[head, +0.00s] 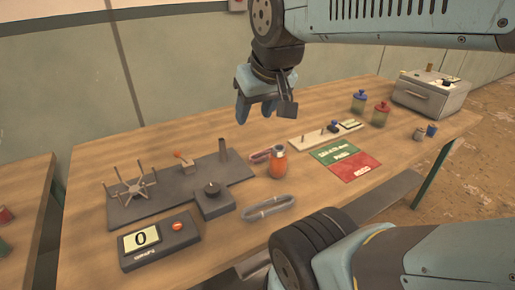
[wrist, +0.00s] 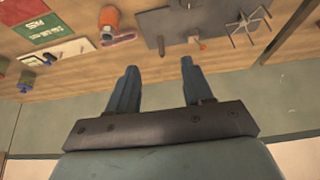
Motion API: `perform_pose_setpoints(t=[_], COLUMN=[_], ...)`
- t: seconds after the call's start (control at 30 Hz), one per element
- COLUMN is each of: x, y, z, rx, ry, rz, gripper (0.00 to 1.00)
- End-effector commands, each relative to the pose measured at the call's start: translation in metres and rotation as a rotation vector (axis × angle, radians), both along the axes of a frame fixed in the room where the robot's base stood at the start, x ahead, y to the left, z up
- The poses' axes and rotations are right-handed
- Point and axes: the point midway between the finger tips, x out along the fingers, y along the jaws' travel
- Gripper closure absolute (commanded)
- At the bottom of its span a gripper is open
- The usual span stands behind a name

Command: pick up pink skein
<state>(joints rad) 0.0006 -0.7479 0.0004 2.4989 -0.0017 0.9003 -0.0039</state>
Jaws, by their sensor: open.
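The pink skein (head: 259,157) lies on the wooden table in the head view, just left of and behind an orange bottle (head: 278,163), which hides part of it. It also shows in the wrist view (wrist: 122,40), beside the bottle (wrist: 109,18). My gripper (head: 254,115) is open and empty, in the air above the table and behind the skein. In the wrist view its two fingers (wrist: 158,68) are spread with nothing between them, and the skein is beyond the left fingertip.
A grey skein (head: 268,207) lies in front of the bottle. A dark plate with a spoked reel (head: 133,190) and post stands left, near a counter showing 0 (head: 158,240). A pegged board (head: 325,135), a green and red mat (head: 347,161), jars (head: 380,113) and a grey box (head: 430,95) are right.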

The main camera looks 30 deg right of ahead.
Motion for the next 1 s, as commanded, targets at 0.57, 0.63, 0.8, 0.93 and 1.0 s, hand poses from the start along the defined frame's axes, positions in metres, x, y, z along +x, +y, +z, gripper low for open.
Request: perform_pose_setpoints(t=[0.57,0.63,0.8,0.93,1.0], x=[0.097,0.112,0.147,0.173,0.186], y=[-0.041,-0.048,-0.066,-0.079,-0.087], z=[-0.036,-0.045,-0.069,-0.093,-0.106], rx=[-0.411,-0.461,-0.565,-0.626,-0.653], ry=[0.241,0.282,0.384,0.459,0.498], rz=[0.454,0.539,0.749,0.920,1.014], gripper=[0.21,0.21,0.21,0.21,0.21])
